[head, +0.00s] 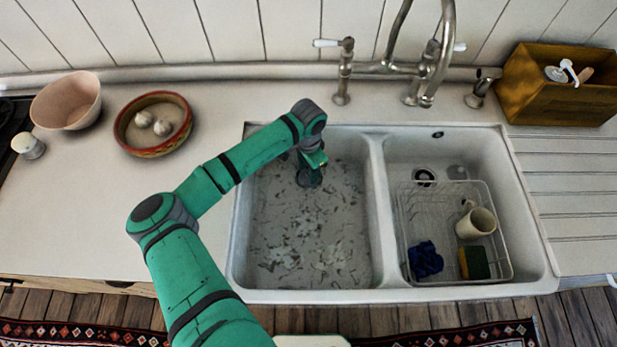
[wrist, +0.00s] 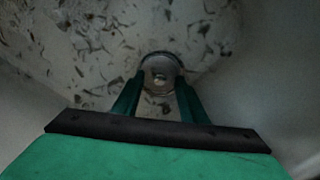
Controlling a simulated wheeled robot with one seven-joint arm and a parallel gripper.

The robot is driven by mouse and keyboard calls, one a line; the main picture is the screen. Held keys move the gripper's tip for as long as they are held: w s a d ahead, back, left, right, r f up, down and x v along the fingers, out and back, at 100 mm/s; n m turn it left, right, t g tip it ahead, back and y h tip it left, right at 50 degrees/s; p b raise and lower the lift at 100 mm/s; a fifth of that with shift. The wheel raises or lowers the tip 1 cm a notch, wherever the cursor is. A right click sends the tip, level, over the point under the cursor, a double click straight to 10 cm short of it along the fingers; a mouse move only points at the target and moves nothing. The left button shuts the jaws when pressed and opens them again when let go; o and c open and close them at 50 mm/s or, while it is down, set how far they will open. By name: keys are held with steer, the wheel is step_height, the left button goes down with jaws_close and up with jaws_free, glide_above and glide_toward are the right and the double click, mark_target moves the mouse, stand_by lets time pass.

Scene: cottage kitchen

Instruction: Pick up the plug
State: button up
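The plug (wrist: 160,68) is a round grey disc with a small bright knob at its middle. In the wrist view it lies on the speckled floor of the left basin (head: 376,230), just ahead of my fingertips. In the head view my gripper (head: 311,176) reaches down into the back of that basin over a dark round spot, and it hides most of the plug there. In the wrist view my gripper (wrist: 160,88) has its two green fingers apart, one to each side of the plug's near part. Whether they touch it cannot be told.
The right basin holds a wire rack (head: 411,203) with a cream mug (head: 475,222), blue cloth (head: 425,260) and sponge (head: 474,263). The tap (head: 440,60) rises behind the basins. A pink bowl (head: 67,101) and garlic dish (head: 127,135) stand left. Basin walls surround my gripper.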

steer(key=shift+f, duration=0.65)
jaws_close()
step_height(320, 180, up, 10)
steer(key=shift+r, duration=0.1)
stand_by(0.4)
step_height(320, 180, up, 15)
stand_by(2.0)
steer(key=shift+w, duration=0.1)
